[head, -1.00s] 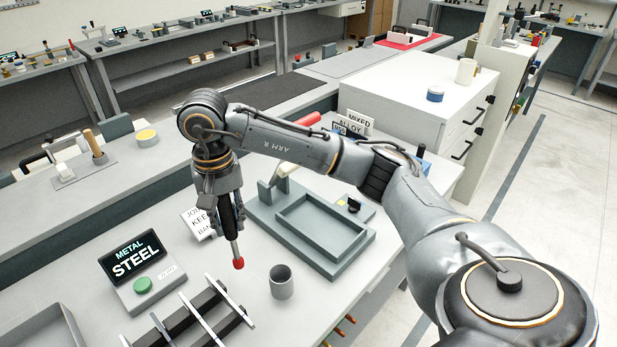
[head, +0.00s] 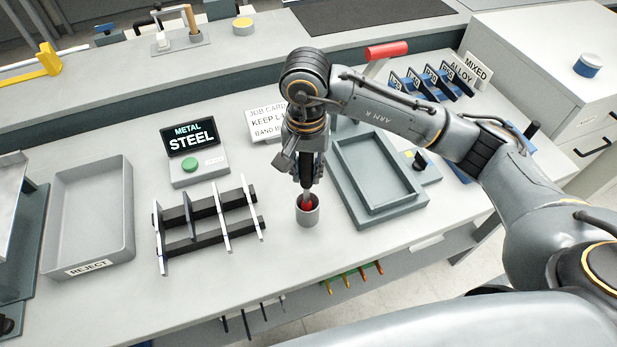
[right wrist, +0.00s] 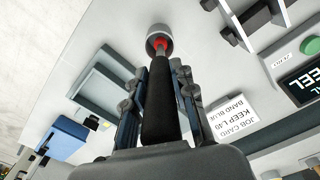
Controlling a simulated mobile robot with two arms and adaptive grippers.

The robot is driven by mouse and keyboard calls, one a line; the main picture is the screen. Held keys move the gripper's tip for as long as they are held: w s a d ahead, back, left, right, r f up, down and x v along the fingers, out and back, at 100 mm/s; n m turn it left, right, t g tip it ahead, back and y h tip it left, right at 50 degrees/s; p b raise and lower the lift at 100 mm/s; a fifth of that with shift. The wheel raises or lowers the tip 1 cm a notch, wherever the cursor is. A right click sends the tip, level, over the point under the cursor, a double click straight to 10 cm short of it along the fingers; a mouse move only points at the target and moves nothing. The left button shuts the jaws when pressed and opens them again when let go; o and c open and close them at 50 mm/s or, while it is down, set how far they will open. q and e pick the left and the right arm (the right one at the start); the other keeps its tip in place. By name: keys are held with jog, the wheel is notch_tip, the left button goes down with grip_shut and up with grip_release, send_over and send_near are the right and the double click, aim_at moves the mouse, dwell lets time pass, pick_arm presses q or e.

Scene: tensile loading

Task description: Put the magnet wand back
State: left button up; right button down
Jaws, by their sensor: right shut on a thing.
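The magnet wand (right wrist: 162,110) has a black handle, a thin silver shaft and a red tip. My right gripper (head: 306,178) is shut on its handle, and the wand points down. In the head view the red tip (head: 306,203) shows within the mouth of a small grey cup (head: 308,217) on the bench. The right wrist view also shows the tip at the mouth of the cup (right wrist: 157,31). How deep the tip sits is hard to tell. My left gripper is not in view.
A grey tray fixture (head: 418,203) stands close right of the cup. A rack with black bars and upright strips (head: 207,228) stands to the left. A job card (head: 264,122) lies behind the gripper.

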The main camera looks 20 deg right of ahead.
aim_at(308, 182)
notch_tip(308, 182, down, 3)
jog(key=shift+d+f+p, duration=0.1)
jog(key=shift+f+p, duration=0.05)
jog(key=shift+p, duration=0.35)
jog(key=shift+f, duration=0.15)
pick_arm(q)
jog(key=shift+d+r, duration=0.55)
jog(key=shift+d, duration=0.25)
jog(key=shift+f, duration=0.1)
pick_arm(e)
jog(key=shift+f, duration=0.1)
jog(key=shift+b, duration=0.35)
jog(key=c, duration=1.1)
grip_release()
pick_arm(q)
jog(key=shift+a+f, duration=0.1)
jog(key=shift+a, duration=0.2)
